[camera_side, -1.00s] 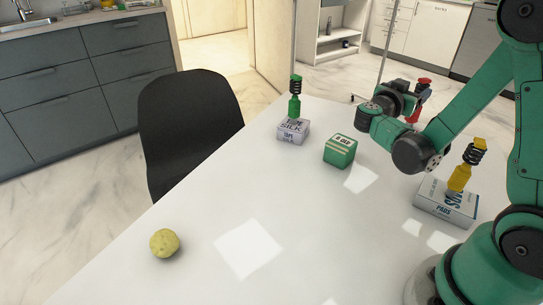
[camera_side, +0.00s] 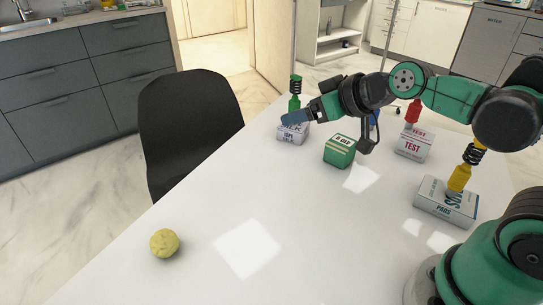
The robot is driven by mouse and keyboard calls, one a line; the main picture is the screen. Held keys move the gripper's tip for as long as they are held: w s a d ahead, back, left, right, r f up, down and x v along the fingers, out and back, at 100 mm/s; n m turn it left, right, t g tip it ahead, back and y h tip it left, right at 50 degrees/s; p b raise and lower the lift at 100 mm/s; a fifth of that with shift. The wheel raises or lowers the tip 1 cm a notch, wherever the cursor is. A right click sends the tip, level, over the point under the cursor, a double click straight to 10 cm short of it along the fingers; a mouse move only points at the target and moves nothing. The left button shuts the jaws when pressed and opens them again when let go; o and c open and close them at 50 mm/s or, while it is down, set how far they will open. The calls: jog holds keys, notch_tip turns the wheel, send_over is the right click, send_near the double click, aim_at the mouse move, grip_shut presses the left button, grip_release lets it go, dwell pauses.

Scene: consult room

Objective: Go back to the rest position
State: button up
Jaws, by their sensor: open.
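My gripper (camera_side: 297,117) reaches in from the right, above the far part of the table. Its blue-grey fingers point left and overlap the tape box in the picture. It is open, and I see nothing held in it. The tape box (camera_side: 290,136) is white, and a green piece with a black spring (camera_side: 294,103) stands on it, partly covered by the gripper. A small blue thing (camera_side: 374,119) shows beside my wrist, mostly hidden; I cannot tell what it is.
On the white table (camera_side: 200,215) stand a green box (camera_side: 339,152), a TEST box (camera_side: 415,144) with a red piece (camera_side: 412,112), and a PADS box (camera_side: 446,205) with a yellow piece (camera_side: 459,178). A yellow-green ball (camera_side: 164,243) lies front left. A black chair (camera_side: 190,125) stands at the left edge.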

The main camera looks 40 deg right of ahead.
jog(key=s+d+f+m+g+h, duration=0.1)
jog(key=s+f+g, duration=0.2)
jog(key=s+g, duration=0.1)
jog(key=shift+s+d+f+h, duration=0.3)
jog(key=shift+s+d, duration=0.05)
jog(key=shift+s, duration=0.55)
jog(key=o, duration=0.3)
jog(key=shift+o, duration=0.8)
jog(key=shift+w+d+r+m, duration=0.1)
jog(key=shift+d+r+m, duration=0.05)
jog(key=shift+r+m, duration=0.2)
jog(key=s+d+r+m+g+h, duration=0.25)
jog(key=d+r+m+h, duration=0.2)
jog(key=r+m, duration=0.45)
jog(key=s+d+r+m+g+h, duration=0.2)
jog(key=d+r+m+g+h, duration=0.25)
jog(key=r, duration=0.65)
jog(key=w+d+f+m+t, duration=0.1)
jog(key=d+f+t, duration=0.1)
jog(key=d+f, duration=0.3)
jog(key=shift+w+d+f, duration=0.25)
jog(key=shift+w+f, duration=0.1)
jog(key=shift+f, duration=0.55)
